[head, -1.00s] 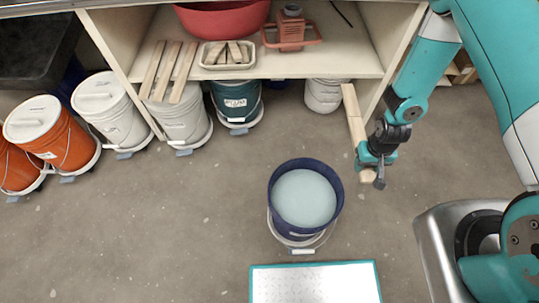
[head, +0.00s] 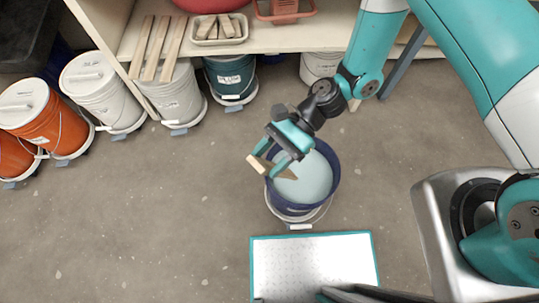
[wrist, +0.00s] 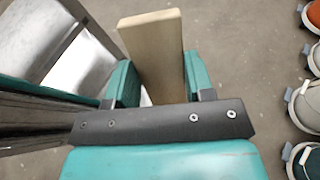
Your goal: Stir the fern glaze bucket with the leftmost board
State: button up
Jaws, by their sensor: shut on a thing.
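My gripper (head: 271,160) is shut on a pale wooden board (head: 256,164), which is tilted. In the wrist view the board (wrist: 152,55) stands between the two teal fingers of my gripper (wrist: 160,82). An open dark blue bucket (head: 331,176) with pale blue glaze (head: 310,178) stands on the floor just right of and below the gripper. The board's inner end shows over the glaze; I cannot tell whether it touches it. No readable label shows that this is the fern bucket.
Lidded orange (head: 42,115), white (head: 103,92) and dark teal (head: 231,77) buckets stand along the shelf (head: 290,40). Another white bucket (head: 318,66) stands below the shelf. A white, teal-edged panel (head: 315,266) lies in front of the open bucket. The left floor is clear.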

aim_at(288, 171)
jog(key=shift+w+d+f+b, duration=1.15)
jog(key=shift+f+b, duration=1.9)
jog(key=shift+f, duration=0.75)
jog(key=shift+w+d+f+b, duration=1.15)
jog(key=shift+f+b, duration=1.9)
jog(key=shift+f, duration=0.8)
jog(key=shift+w+d+f+b, duration=1)
jog(key=shift+d+f+b, duration=0.25)
jog(key=shift+f+b, duration=2.2)
jog(key=shift+f+p, duration=0.35)
jog(key=shift+p, duration=0.05)
